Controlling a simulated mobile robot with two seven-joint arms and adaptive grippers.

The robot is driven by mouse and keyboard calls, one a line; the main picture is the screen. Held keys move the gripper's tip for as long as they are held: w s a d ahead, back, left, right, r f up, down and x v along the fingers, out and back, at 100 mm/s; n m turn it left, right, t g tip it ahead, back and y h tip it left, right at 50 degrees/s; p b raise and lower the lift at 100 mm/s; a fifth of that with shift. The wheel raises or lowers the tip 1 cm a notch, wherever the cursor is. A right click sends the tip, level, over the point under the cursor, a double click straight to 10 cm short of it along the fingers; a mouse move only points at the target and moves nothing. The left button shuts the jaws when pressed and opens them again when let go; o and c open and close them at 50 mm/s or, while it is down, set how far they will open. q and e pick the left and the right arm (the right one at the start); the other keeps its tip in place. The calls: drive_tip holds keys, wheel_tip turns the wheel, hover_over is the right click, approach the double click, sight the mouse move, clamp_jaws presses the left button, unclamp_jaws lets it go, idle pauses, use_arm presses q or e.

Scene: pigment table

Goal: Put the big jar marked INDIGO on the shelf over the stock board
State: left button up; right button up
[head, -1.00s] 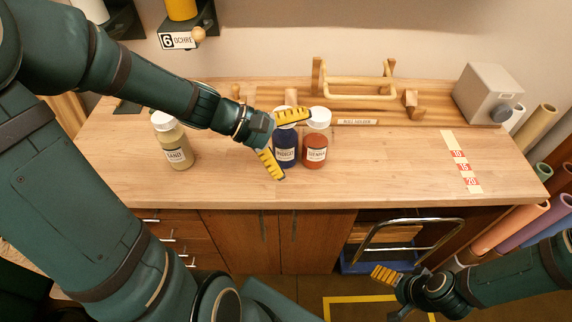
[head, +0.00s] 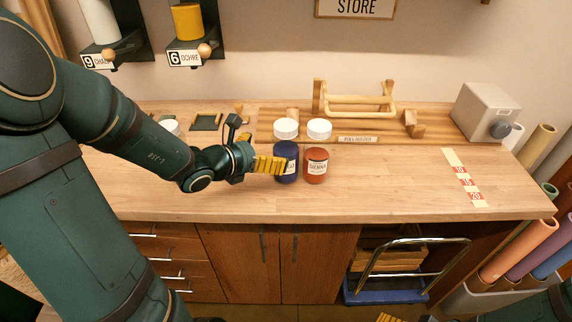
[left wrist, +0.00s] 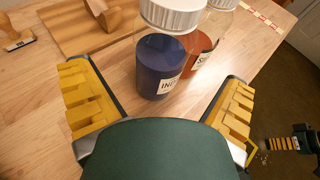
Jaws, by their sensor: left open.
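The INDIGO jar (head: 288,168), dark blue with a white lid, stands upright on the table. It also shows in the left wrist view (left wrist: 162,70), ahead and between my finger lines, its label partly visible. My left gripper (head: 268,165) is open at the jar's left side, fingers level with its body and covering part of its label; I cannot tell whether they touch. My right gripper (left wrist: 283,144) shows at the right edge of the left wrist view; its opening is unclear. I cannot make out the shelf or the stock board.
The red SIENNA jar (head: 316,166) stands close on the right of the INDIGO jar. A third jar's white lid (head: 170,126) shows behind my left arm. A wooden roll holder (head: 356,104) and a grey box (head: 486,112) stand behind.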

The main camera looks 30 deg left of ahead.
sight(286, 146)
use_arm(q)
drive_tip(key=shift+b+x, duration=0.65)
drive_tip(key=shift+x, duration=2.7)
drive_tip(key=shift+d+r, duration=0.15)
drive_tip(key=shift+r, duration=0.05)
drive_tip(key=c, duration=1.2)
